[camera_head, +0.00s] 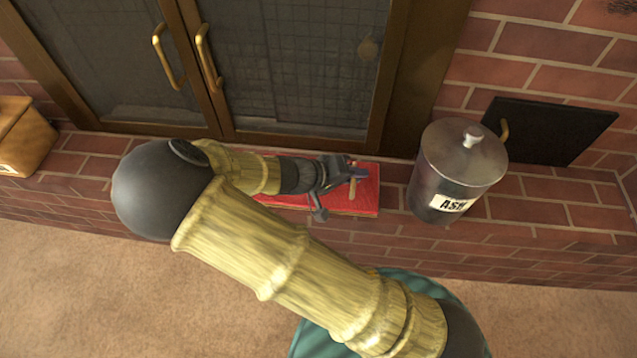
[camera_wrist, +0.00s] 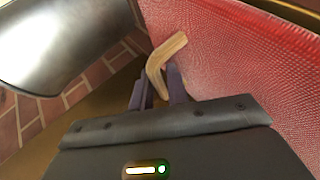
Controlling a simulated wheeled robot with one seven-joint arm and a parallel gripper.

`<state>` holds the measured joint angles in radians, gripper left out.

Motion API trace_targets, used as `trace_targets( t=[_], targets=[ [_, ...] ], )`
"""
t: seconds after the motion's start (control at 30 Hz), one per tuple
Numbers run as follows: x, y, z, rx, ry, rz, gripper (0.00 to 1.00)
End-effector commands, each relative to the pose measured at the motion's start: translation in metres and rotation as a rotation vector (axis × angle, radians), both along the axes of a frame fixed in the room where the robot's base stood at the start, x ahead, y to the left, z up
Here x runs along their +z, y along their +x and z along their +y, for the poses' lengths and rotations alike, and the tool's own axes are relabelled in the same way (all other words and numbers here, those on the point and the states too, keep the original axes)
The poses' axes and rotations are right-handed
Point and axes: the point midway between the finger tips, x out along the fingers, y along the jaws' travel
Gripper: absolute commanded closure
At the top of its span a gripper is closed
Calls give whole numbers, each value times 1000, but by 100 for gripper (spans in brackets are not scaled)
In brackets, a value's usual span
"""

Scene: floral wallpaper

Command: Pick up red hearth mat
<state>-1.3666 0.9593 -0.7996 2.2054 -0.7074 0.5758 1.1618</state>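The red hearth mat (camera_head: 362,199) lies on the brick hearth ledge in front of the glass doors, partly hidden by my arm and gripper. In the wrist view the mat (camera_wrist: 235,55) fills the upper right with a woven-looking red surface. My gripper (camera_head: 354,181) is over the right part of the mat. In the wrist view the two dark purple fingers (camera_wrist: 158,84) are a little apart. A bent tan wooden piece (camera_wrist: 164,58) shows between and beyond them, at the mat's edge. I cannot tell whether the fingers grip it.
A metal ash can (camera_head: 445,180) stands close to the mat's right on the ledge. A dark hatch (camera_head: 550,130) is in the brick wall behind it. Brass-handled glass doors (camera_head: 300,70) stand behind the mat. A tan box (camera_head: 25,140) is at the far left.

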Motion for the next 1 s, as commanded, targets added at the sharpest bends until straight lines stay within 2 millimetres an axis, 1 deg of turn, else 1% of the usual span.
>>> trace_targets(
  t=[0.4,0.47,0.5,0.83,1.0],
  targets=[
    [1,0,0,1,0,1,84],
    [1,0,1,3,-1,0,96],
    [1,-1,2,5,0,0,100],
    [1,-1,2,6,0,0,100],
    [7,-1,-1,-1,-1,0,100]
  ],
)
